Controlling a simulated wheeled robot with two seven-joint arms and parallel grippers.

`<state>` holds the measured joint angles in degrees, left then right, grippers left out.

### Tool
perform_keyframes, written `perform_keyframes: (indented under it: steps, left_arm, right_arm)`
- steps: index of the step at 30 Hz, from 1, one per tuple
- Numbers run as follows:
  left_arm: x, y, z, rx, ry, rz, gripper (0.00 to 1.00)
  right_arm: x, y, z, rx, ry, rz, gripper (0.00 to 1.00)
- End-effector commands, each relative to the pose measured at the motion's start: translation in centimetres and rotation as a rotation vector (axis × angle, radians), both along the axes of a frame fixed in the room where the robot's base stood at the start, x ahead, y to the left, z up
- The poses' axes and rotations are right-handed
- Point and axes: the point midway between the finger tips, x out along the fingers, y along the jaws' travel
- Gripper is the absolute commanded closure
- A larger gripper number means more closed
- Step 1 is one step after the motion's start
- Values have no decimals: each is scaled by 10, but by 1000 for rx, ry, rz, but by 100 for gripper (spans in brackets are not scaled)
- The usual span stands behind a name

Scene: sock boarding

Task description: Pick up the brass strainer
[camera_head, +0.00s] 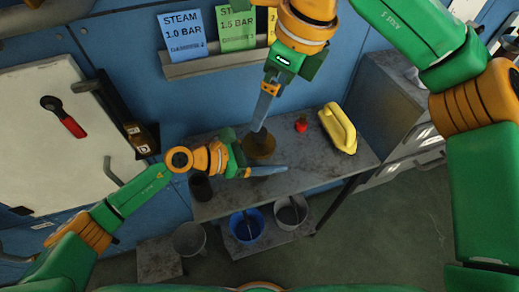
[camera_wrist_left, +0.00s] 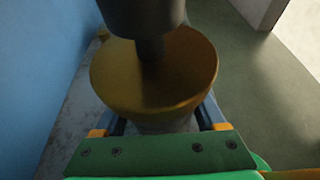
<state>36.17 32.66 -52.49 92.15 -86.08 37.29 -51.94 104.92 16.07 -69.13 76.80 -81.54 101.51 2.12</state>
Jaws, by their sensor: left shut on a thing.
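The brass strainer, a round golden-brown bowl (camera_head: 262,150), is at the middle of the metal bench in the head view. In the left wrist view its bowl (camera_wrist_left: 185,90) fills the space just beyond my left fingers, and a dark stem stands in its centre. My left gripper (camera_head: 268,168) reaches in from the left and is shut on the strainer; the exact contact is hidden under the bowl. My right gripper (camera_head: 261,122) points down from above with its tips near the bowl. Its fingers show edge-on, so their gap is hidden.
A yellow iron-shaped thing (camera_head: 339,129) and a small red item (camera_head: 301,125) stand on the bench (camera_head: 312,158) to the right. A dark cup (camera_head: 200,188) is at its left end. Blue (camera_head: 246,225) and grey (camera_head: 291,212) buckets sit below. A blue wall rises behind.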

Motion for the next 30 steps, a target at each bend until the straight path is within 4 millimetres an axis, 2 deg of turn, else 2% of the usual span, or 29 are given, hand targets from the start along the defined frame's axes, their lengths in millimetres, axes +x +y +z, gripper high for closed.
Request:
perform_keyframes:
  steps: [3, 8, 15, 18, 23, 26, 30]
  left_arm:
    - [0, 0, 1, -2, -1, 0, 100]
    - [0, 0, 1, -2, -1, 0, 100]
    - [0, 0, 1, -2, -1, 0, 100]
    - [0, 0, 1, -2, -1, 0, 100]
    - [0, 0, 1, -2, -1, 0, 100]
    - [0, 0, 1, -2, -1, 0, 100]
    - [0, 0, 1, -2, -1, 0, 100]
  right_arm:
    - [2, 6, -29, -2, 5, 4, 0]
    - [5, 12, -52, 0, 6, -1, 0]
    - [7, 18, -96, 0, 9, -1, 0]
    - [8, 19, -104, 0, 7, -3, 0]
    - [8, 19, -104, 1, 6, -3, 0]
    - [8, 19, -104, 1, 6, -3, 22]
    - [8, 19, -103, 0, 7, -3, 59]
